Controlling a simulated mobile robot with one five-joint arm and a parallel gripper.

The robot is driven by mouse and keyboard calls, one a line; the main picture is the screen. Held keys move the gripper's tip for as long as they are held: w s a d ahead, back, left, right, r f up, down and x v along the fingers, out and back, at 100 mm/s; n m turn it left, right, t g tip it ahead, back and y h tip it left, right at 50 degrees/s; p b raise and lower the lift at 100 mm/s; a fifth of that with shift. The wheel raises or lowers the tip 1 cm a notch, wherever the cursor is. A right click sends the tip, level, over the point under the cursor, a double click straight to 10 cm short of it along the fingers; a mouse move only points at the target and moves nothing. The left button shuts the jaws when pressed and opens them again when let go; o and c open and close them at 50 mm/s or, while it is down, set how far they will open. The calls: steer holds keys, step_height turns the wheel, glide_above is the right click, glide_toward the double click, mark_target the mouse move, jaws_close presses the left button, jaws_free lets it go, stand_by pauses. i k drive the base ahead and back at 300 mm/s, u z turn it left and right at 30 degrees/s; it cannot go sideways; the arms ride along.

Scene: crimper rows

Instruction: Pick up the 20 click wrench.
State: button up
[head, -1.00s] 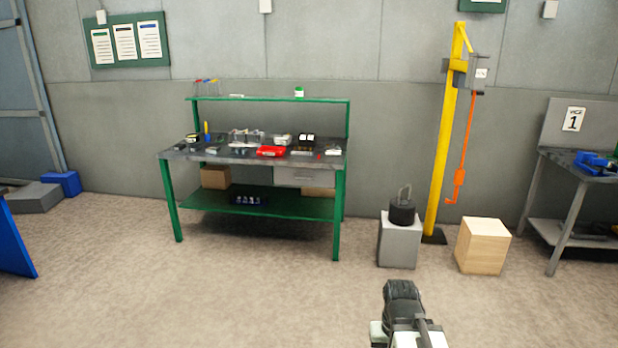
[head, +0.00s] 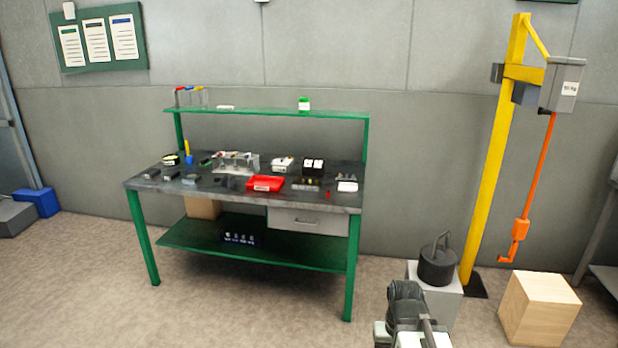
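The green-framed workbench (head: 340,202) stands ahead against the wall, with a dark top holding many small tools and parts. I cannot make out which of them, if any, is the 20 click wrench; the labels are too small to read. Several small dark items lie along the front left of the top. A rack (head: 238,161) stands at the back of the top. My gripper (head: 405,297) shows at the bottom, right of centre, well short of the bench. Its fingers cannot be made out, and I see nothing held.
A red tray (head: 265,184) lies on the bench top. To the right are a grey block with a dark weight (head: 438,262), a yellow hoist post (head: 492,150) with an orange hook, and a wooden box (head: 540,308). The floor before the bench is clear.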

mark_target(234, 153)
steer(key=z, duration=0.05)
steer(key=i, duration=2.8)
steer(key=u, duration=2.45)
steer(key=i, duration=0.3)
steer(key=z, duration=1.15)
